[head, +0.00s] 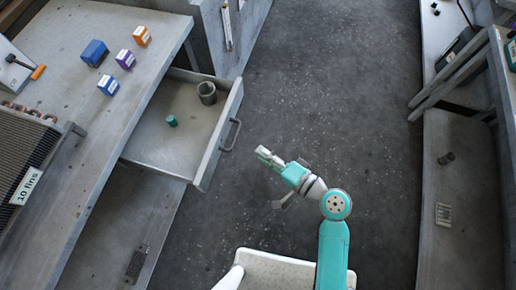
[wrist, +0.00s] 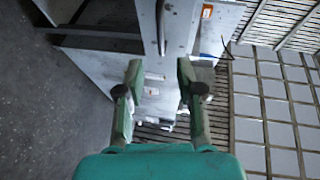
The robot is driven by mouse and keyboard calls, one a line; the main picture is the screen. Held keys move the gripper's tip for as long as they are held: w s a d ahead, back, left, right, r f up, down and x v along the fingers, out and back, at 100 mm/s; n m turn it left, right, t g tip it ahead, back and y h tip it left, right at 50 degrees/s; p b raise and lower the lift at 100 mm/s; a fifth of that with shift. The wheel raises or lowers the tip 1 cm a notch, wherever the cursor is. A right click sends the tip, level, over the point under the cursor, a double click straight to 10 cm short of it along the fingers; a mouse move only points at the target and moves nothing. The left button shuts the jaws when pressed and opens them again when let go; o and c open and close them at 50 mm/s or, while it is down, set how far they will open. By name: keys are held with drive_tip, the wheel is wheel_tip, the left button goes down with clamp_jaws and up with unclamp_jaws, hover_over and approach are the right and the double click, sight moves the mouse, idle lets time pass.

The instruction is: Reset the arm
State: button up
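My arm (head: 333,240) is teal and white and reaches up and left over the dark floor in the head view. My gripper (head: 264,154) is at its end, apart from the open drawer and to the right of its handle. In the wrist view my gripper (wrist: 160,85) shows two green fingers spread apart with nothing between them. The bench parts seen between the fingers lie well beyond them.
An open drawer (head: 150,150) with a handle (head: 231,135) holds a grey cup (head: 207,93) and a teal cylinder (head: 171,121). Small boxes, including a blue one (head: 95,52), stand on the left bench (head: 85,165). A right bench (head: 455,215) borders the clear floor (head: 330,90).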

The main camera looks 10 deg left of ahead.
drive_tip(key=shift+d, duration=0.15)
idle(0.5)
drive_tip(key=s+d+f+m+t+h, duration=0.1)
drive_tip(key=s+d+f+t+h, duration=0.15)
drive_tip(key=s+d+h, duration=0.4)
drive_tip(key=s+d+f+t+h, duration=0.2)
drive_tip(key=s+d+f+h, duration=0.2)
drive_tip(key=s+d, duration=0.4)
drive_tip(key=s+d+r+n+t+h, duration=0.1)
drive_tip(key=s+d+r+n+h, duration=0.1)
drive_tip(key=s+r, duration=0.3)
drive_tip(key=s+d+r+n+t+h, duration=0.1)
drive_tip(key=s+d+r+n+t, duration=0.1)
drive_tip(key=s+d+r, duration=0.3)
wheel_tip(320, 180, up, 4)
drive_tip(key=shift+d+f+n+h, duration=0.25)
drive_tip(key=shift+n+h, duration=0.1)
drive_tip(key=shift+n, duration=0.45)
